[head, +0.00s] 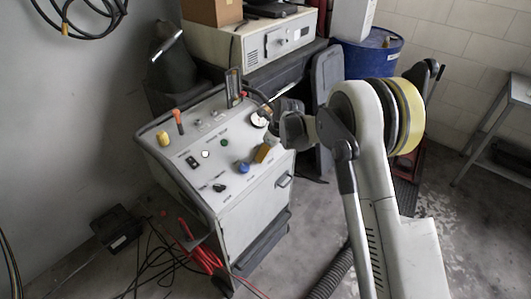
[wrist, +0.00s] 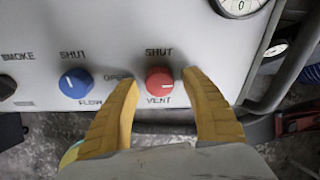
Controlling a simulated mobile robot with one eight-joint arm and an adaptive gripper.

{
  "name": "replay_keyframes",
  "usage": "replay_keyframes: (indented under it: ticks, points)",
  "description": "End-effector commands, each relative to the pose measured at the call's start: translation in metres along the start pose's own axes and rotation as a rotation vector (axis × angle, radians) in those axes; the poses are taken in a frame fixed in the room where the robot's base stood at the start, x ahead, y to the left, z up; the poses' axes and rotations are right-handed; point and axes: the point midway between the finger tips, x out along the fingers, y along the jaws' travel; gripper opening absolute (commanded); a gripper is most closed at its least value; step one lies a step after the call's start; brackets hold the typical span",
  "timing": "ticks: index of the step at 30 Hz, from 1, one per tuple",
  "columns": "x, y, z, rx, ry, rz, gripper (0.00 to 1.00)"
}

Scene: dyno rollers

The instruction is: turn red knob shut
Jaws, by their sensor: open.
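The red knob (wrist: 158,80) is on the light grey panel in the wrist view, with SHUT printed above it and VENT below. Its short white mark lies level on the right half, pointing right rather than up at SHUT. My gripper (wrist: 161,78) is open, with one yellow finger on each side of the knob. A gap of panel shows on both sides, so neither finger appears to touch it. In the head view my gripper (head: 262,153) is low over the cart's panel, and the red knob is hidden there.
A blue FLOW knob (wrist: 75,83) is left of my left finger; it shows also in the head view (head: 241,168). A gauge (wrist: 238,5) is above right. A dark rail (wrist: 275,85) runs along the panel's edge. Cables (head: 205,258) lie on the floor.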

Motion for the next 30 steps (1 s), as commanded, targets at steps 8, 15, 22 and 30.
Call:
replay_keyframes:
  ticks: [8,15,22,30]
  points:
    - [-0.0006,0.0001,0.0002,0.0,0.0,0.0,0.26]
    - [-0.0005,0.0001,0.0,0.0,0.0,0.0,0.01]
    - [-0.0003,0.0003,-0.0001,-0.02,0.0,-0.001,0.01]
    - [-0.0001,0.0003,-0.0004,-0.145,-0.005,-0.013,0.01]
